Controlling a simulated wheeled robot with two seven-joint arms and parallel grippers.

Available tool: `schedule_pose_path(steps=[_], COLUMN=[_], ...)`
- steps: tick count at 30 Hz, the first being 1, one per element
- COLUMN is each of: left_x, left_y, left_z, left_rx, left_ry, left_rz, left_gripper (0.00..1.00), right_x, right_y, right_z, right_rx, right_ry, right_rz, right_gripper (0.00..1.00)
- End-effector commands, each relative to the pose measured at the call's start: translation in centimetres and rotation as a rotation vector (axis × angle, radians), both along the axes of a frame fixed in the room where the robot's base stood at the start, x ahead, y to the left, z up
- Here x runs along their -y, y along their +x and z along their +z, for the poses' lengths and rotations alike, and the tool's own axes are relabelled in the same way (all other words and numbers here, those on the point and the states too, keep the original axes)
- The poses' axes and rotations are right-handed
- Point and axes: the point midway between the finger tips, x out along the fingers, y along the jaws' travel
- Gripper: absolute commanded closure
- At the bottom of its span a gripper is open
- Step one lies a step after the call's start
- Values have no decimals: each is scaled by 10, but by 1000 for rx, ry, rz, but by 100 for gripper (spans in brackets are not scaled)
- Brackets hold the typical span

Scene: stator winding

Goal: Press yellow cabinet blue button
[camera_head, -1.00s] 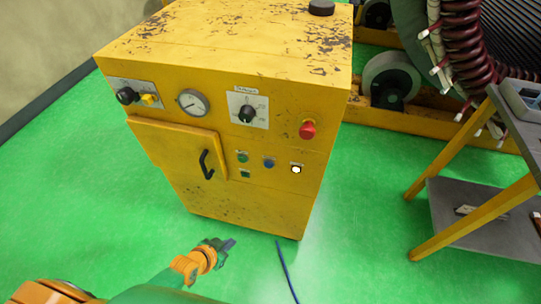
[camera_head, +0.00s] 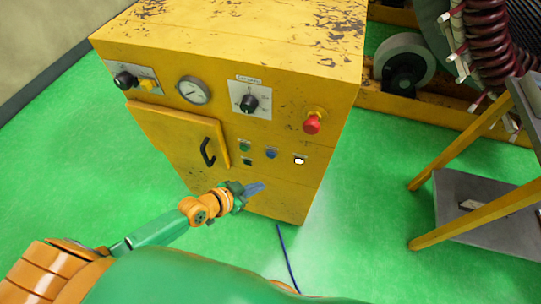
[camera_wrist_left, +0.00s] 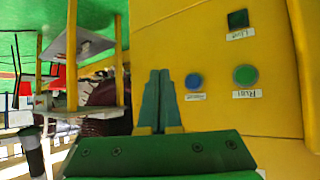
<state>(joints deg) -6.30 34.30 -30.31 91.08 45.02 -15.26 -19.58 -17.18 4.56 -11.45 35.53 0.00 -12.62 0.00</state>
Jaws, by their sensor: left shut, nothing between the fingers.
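The yellow cabinet (camera_head: 160,60) stands in front of me, its worn front panel facing me. Its blue button (camera_head: 271,154) is in the lower row of the panel, between a green button (camera_head: 245,146) and a white one (camera_head: 299,160). My left gripper (camera_head: 258,187) is shut and empty, in front of the cabinet and below the blue button in the head view. In the left wrist view the shut fingertips (camera_wrist_left: 159,72) lie just left of the blue button (camera_wrist_left: 194,81), with no contact seen. My right gripper is not in view.
A red emergency knob (camera_head: 312,124), a gauge (camera_head: 193,90) and a rotary switch (camera_head: 249,103) stick out from the panel. A black door handle (camera_head: 208,152) is at the left. A yellow-legged table (camera_head: 470,222) stands at the right.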

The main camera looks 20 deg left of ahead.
Motion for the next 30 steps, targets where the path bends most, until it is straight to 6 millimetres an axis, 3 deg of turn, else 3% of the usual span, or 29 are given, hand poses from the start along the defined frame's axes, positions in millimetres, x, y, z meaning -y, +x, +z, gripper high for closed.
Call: schedule_pose_path(steps=[15,30], left_x=[2,3], left_y=[70,78], left_z=[-4,0], left_rx=[2,0], left_ry=[-1,-1], left_rz=[1,1], left_gripper=[100,100], right_x=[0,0], right_y=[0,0], right_z=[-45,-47], right_rx=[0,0], right_ry=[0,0], right_rz=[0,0], right_gripper=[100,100])
